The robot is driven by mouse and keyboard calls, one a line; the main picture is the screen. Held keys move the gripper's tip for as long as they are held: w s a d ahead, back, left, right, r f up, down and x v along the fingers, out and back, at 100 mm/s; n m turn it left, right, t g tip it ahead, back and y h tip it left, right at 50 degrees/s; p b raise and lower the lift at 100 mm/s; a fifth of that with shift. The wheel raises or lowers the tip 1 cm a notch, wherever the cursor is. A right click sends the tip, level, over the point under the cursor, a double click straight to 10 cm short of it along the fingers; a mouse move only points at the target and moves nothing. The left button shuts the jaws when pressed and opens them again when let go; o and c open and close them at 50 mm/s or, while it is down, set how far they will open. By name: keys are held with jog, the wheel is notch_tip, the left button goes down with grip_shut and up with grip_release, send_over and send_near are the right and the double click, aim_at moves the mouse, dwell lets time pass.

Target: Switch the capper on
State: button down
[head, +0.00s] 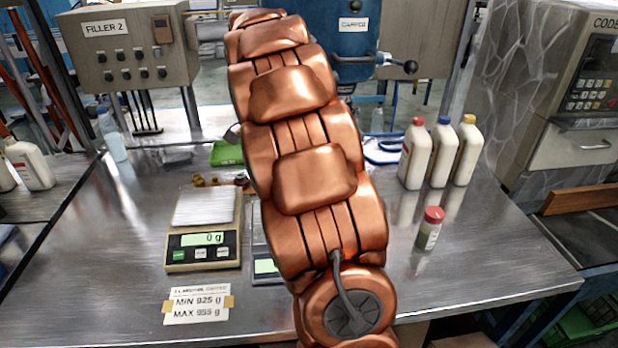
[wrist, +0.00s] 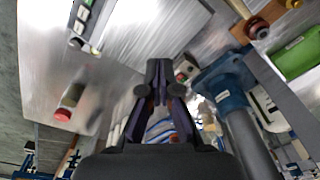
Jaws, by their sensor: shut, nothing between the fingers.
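The capper (head: 345,50) is a blue machine with a white "CAPPER" label at the back of the bench in the head view. A lever with a black knob sticks out at its right, and my copper-coloured arm covers its left and lower parts. In the wrist view, the blue capper stand (wrist: 232,82) is right of my gripper (wrist: 158,70). A small box with coloured buttons (wrist: 186,67) lies just right of the fingertips, partly behind them; I cannot tell whether they touch. My gripper is shut and empty. The arm hides it in the head view.
A scale reading 0 g (head: 203,228) and a MIN/MAX card (head: 198,304) are left of my arm. Several bottles stand right, including a small red-capped one (head: 430,228). A green tray (head: 227,152) lies behind the scale. The front right bench is clear.

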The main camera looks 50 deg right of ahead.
jog(key=w+d+f+m, duration=0.1)
jog(key=d+m, duration=0.1)
jog(key=d, duration=0.4)
jog(key=w+d+f+m, duration=0.2)
jog(key=d+m, duration=0.1)
jog(key=d, duration=0.3)
jog(key=w+d+f+m+t, duration=0.1)
jog(key=d+f+m, duration=0.1)
jog(key=d, duration=0.4)
jog(key=shift+w+d+m+b, duration=0.3)
jog(key=shift+w+d+b, duration=0.1)
jog(key=shift+b, duration=0.05)
jog(key=f+p, duration=0.1)
jog(key=f, duration=0.3)
jog(key=w+d+f+p, duration=0.1)
jog(key=f, duration=0.4)
jog(key=f+p, duration=0.2)
jog(key=f, duration=0.3)
jog(key=shift+w+d, duration=0.15)
jog(key=shift+w, duration=0.2)
jog(key=shift+w, duration=0.1)
